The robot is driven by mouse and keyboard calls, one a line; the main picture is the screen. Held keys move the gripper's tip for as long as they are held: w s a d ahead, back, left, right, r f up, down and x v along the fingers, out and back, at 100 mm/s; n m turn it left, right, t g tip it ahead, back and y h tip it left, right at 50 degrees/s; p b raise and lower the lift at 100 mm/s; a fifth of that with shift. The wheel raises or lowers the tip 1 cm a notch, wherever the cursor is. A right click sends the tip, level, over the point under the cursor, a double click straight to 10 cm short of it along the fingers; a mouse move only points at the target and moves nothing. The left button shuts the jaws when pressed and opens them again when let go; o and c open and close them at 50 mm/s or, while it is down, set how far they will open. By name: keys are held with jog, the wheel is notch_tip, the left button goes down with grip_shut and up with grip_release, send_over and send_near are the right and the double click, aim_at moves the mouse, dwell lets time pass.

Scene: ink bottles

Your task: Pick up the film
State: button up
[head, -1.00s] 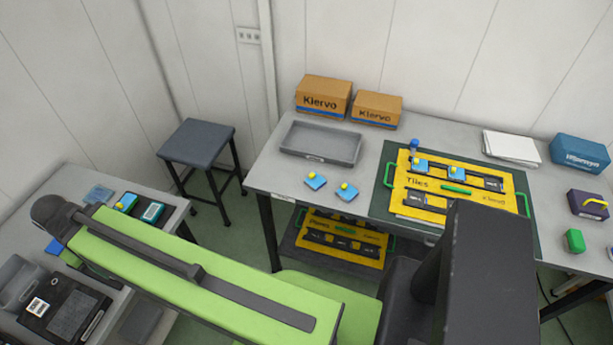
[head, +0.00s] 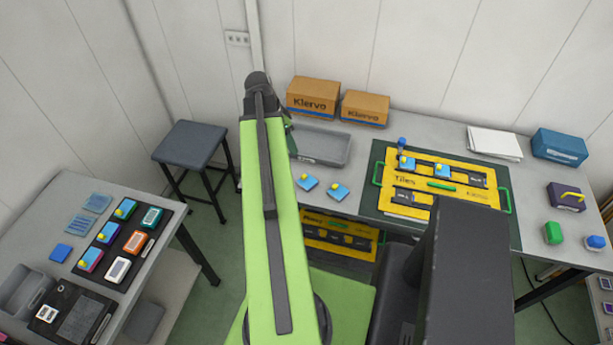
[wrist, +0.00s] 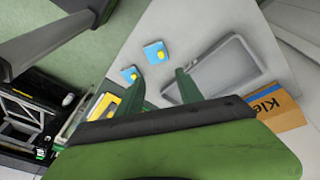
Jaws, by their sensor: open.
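Two thin, bluish see-through sheets that look like film lie flat on the left table: one film sheet (head: 97,203) at the back, another film sheet (head: 80,225) just in front. Neither sheet can be made out in the wrist view. My gripper (wrist: 161,78) is open with nothing between its fingers. It is above the left part of the back table, far from the sheets. In the head view the gripper's fingers are mostly hidden behind the end of my green arm.
The back table holds a grey tray (head: 321,148), two blue pieces with yellow knobs (head: 308,183), and a yellow Tiles board (head: 417,176). Cartons (head: 313,97) stand behind. A dark rack (head: 96,254) is on the left table (head: 52,203). A stool (head: 183,145) stands between.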

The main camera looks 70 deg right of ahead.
jog(key=f+b, duration=0.1)
jog(key=b, duration=1.1)
send_over(304, 175)
jog(key=w+a, duration=0.1)
jog(key=w, duration=0.1)
jog(key=f, duration=1.1)
jog(key=shift+s+a, duration=0.1)
jog(key=shift+a, duration=0.1)
jog(key=b+x, duration=0.5)
jog(key=shift+s+d+f, duration=0.1)
jog(key=shift+d+f, duration=0.05)
jog(key=shift+d, duration=0.05)
jog(key=shift+r, duration=0.2)
jog(key=shift+c, duration=0.4)
grip_shut()
